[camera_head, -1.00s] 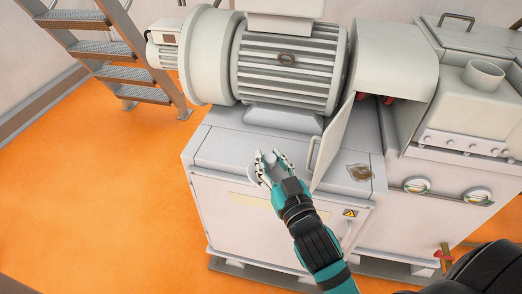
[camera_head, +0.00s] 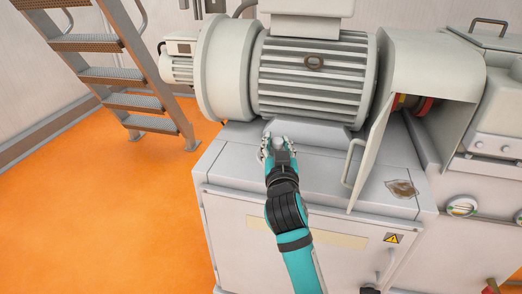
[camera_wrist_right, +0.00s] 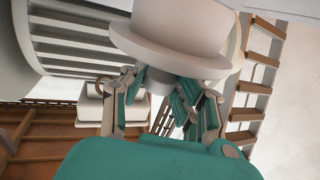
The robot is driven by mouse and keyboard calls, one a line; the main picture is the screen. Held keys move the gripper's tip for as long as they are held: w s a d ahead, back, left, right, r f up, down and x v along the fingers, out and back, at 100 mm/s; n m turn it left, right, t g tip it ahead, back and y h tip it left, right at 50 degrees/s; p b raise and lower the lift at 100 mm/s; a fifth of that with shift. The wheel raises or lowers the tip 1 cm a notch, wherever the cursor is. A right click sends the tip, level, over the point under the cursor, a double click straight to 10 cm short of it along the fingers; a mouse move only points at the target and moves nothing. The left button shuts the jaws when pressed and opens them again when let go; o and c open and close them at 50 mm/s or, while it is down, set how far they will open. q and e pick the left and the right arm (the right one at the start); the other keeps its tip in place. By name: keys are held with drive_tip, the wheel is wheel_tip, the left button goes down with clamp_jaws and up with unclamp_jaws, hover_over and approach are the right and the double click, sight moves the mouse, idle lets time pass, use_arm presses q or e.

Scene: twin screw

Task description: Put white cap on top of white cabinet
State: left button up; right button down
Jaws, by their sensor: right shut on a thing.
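The white cabinet (camera_head: 232,164) stands below the large motor in the head view, with a flat pale top and a front bearing a warning label. My right gripper (camera_head: 277,150) is over its top, near the motor's base. In the right wrist view the gripper (camera_wrist_right: 165,88) is shut on the white cap (camera_wrist_right: 180,40), a round pale piece with a wide rim and a narrower stem between the fingers. In the head view the fingers mostly hide the cap. I cannot tell whether the cap touches the cabinet top. My left gripper is not in view.
The ribbed motor (camera_head: 315,75) rises just behind the gripper. An open guard door (camera_head: 369,155) with a handle stands to the right. A metal ladder (camera_head: 125,75) stands at the left. The top's front left is clear.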

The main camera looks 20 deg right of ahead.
drive_tip(key=shift+w+a+f, duration=0.65)
drive_tip(key=shift+w+f, duration=0.1)
drive_tip(key=shift+w, duration=0.65)
drive_tip(key=shift+w+a+f, duration=0.65)
drive_tip(key=shift+w+f, duration=0.05)
drive_tip(key=shift+w, duration=0.65)
drive_tip(key=shift+w+a+f, duration=0.65)
drive_tip(key=shift+w+f, duration=0.1)
drive_tip(key=shift+w, duration=0.65)
drive_tip(key=shift+f+b, duration=0.2)
drive_tip(key=shift+b, duration=0.15)
drive_tip(key=c, duration=1)
unclamp_jaws()
drive_tip(key=shift+r, duration=0.1)
